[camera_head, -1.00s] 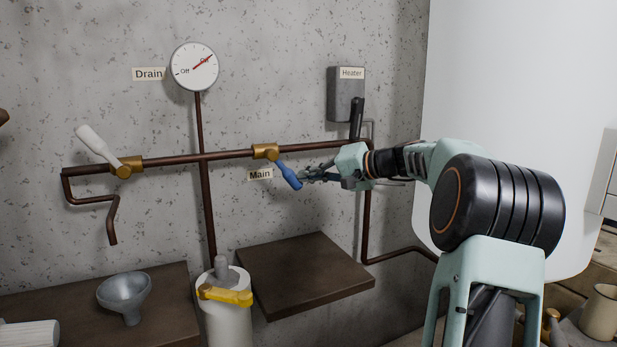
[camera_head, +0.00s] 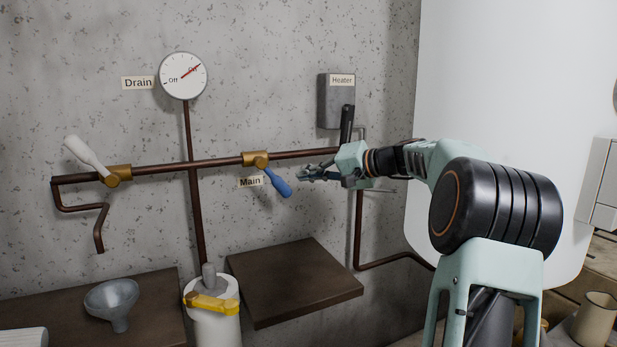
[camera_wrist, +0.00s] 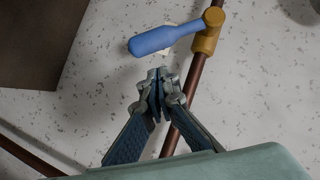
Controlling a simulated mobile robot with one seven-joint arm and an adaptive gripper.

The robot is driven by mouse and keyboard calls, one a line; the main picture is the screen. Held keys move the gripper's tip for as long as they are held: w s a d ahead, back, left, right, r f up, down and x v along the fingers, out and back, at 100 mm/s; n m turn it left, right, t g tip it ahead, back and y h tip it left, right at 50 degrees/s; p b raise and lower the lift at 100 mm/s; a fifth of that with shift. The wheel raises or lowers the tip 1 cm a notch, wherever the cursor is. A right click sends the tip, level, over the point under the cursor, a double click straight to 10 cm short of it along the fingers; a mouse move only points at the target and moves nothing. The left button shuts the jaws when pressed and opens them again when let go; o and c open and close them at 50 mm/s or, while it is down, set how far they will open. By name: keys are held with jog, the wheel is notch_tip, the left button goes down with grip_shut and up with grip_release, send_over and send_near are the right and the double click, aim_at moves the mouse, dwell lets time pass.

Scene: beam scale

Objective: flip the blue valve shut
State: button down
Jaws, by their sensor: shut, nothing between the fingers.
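The blue valve handle (camera_head: 278,182) slants down and right from its brass fitting (camera_head: 255,159) on the wall pipe, beside the "Main" label (camera_head: 250,182). In the wrist view the blue handle (camera_wrist: 160,38) lies just beyond my fingertips, with its brass body (camera_wrist: 208,35) at upper right. My gripper (camera_head: 303,174) is just right of the handle's lower end, with a small gap between them. In the wrist view my gripper (camera_wrist: 159,80) has its fingertips together and nothing between them.
A white-handled valve (camera_head: 87,155) is at the pipe's left end. A dial gauge (camera_head: 183,76) is above the pipe, its red needle pointing up and right. The grey heater box (camera_head: 336,101) hangs above my gripper. A brown shelf (camera_head: 295,281) juts out below the blue valve.

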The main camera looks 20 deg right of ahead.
jog(key=p+v, duration=0.1)
jog(key=v, duration=0.9)
jog(key=shift+r, duration=0.35)
